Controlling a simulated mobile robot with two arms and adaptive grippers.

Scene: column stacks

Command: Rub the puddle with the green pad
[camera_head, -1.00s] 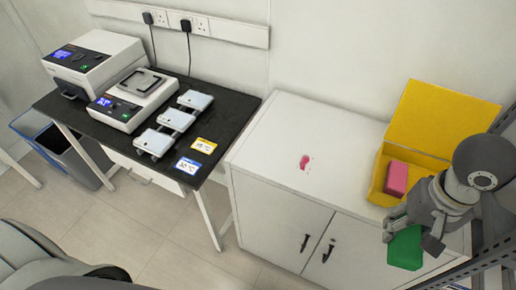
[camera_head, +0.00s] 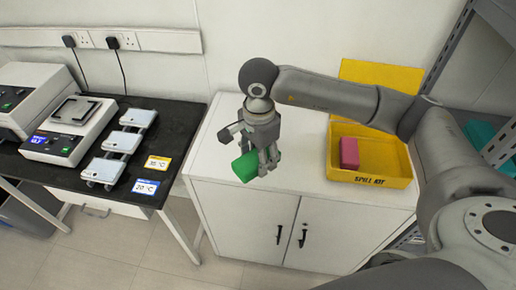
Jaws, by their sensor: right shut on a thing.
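The green pad (camera_head: 245,167) is held in my right gripper (camera_head: 258,160), which is shut on it. The pad is over the left part of the white cabinet top (camera_head: 307,150), close to its front edge. I cannot tell whether it touches the surface. The pink puddle is not visible now; my right gripper and arm cover that part of the cabinet top. My left gripper is not in view.
A yellow spill kit box (camera_head: 370,178) with its lid up stands at the cabinet's right, with a pink pad (camera_head: 349,153) inside. A black bench (camera_head: 178,128) with instruments stands on the left. Grey shelving (camera_head: 445,50) rises on the right.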

